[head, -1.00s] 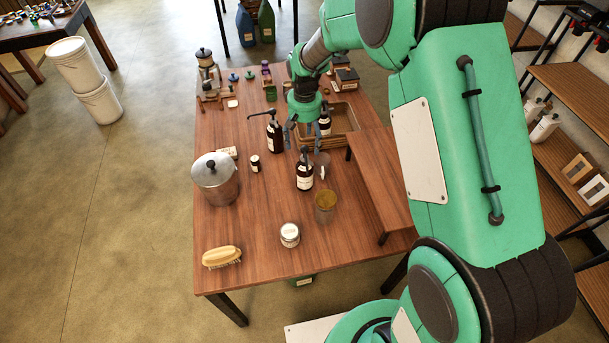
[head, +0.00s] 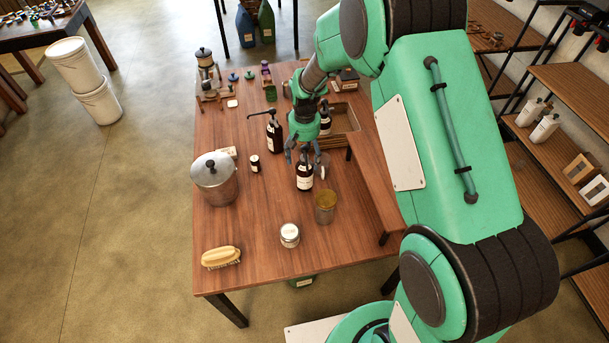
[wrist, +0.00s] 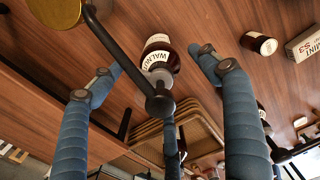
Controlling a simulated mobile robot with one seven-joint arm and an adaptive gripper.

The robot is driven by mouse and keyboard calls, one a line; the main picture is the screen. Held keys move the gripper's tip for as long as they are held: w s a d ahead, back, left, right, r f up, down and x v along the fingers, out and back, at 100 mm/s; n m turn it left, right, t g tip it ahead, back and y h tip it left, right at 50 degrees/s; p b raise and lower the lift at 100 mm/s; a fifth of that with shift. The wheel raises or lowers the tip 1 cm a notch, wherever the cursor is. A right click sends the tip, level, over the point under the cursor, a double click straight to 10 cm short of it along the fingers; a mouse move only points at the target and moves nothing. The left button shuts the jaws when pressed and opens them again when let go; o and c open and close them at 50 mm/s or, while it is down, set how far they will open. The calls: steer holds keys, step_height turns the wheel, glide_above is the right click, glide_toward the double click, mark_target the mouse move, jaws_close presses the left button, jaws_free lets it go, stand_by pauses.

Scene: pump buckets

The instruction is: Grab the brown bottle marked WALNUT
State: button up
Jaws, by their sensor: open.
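The brown pump bottle marked WALNUT (wrist: 158,57) shows in the wrist view between my two blue fingertips, with its black pump head and spout close to the camera. In the head view the brown bottle (head: 304,180) stands upright on the wooden table, just below my gripper (head: 303,156). My gripper also shows in the wrist view (wrist: 160,68), with its fingers spread wide on either side of the bottle. The pump top is partly hidden by my gripper in the head view. I see no finger contact on the bottle.
Another dark pump bottle (head: 274,137) stands behind to the left, and one (head: 325,122) is by the wooden crate (head: 346,117). A gold-lidded jar (head: 325,207) stands close in front. A raised wooden shelf (head: 374,180) is at the right.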

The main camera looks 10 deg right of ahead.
mark_target(305, 147)
step_height(305, 147, down, 5)
steer(key=shift+w+f+b, duration=0.1)
steer(key=shift+b, duration=0.3)
steer(key=shift+c, duration=0.2)
stand_by(0.4)
jaws_close()
steer(key=shift+r+p, duration=0.6)
steer(key=shift+r, duration=4.45)
